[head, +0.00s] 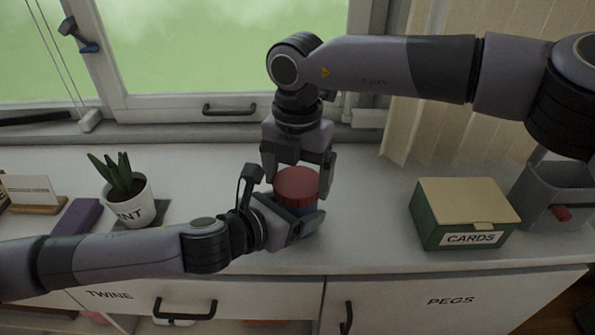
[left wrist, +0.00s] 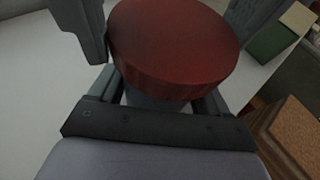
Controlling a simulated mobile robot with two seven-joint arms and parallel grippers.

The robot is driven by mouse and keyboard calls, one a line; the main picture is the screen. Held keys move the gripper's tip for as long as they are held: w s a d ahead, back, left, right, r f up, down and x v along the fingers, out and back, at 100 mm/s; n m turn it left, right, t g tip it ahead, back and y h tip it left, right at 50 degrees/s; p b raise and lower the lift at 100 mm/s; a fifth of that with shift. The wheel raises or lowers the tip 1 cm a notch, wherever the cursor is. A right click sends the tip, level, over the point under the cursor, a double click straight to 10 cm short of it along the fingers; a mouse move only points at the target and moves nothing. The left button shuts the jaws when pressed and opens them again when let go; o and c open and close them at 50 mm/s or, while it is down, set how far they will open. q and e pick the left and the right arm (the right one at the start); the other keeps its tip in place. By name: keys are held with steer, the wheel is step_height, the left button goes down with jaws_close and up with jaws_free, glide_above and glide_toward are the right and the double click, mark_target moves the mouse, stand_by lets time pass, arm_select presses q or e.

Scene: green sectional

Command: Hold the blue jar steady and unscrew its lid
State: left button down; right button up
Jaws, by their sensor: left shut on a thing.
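The blue jar (head: 300,210) stands on the white counter with its red lid (head: 296,183) on top. Its blue body is mostly hidden by my left gripper. My left gripper (head: 290,220) is shut around the jar's body, below the lid. My right gripper (head: 298,176) points down from above, with one finger on each side of the lid. Its fingers look open, with a gap to the lid in the head view. In the left wrist view the red lid (left wrist: 175,40) fills the top, between the right gripper's fingers.
A green cards box (head: 468,215) and a grey bin (head: 553,195) stand to the right. A potted plant (head: 128,203) and a purple block (head: 78,219) are at the left. A window (head: 215,60) is behind. The counter between jar and box is clear.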

steer(key=c, duration=0.6)
steer(key=shift+n, duration=1.7)
steer(key=o, duration=1)
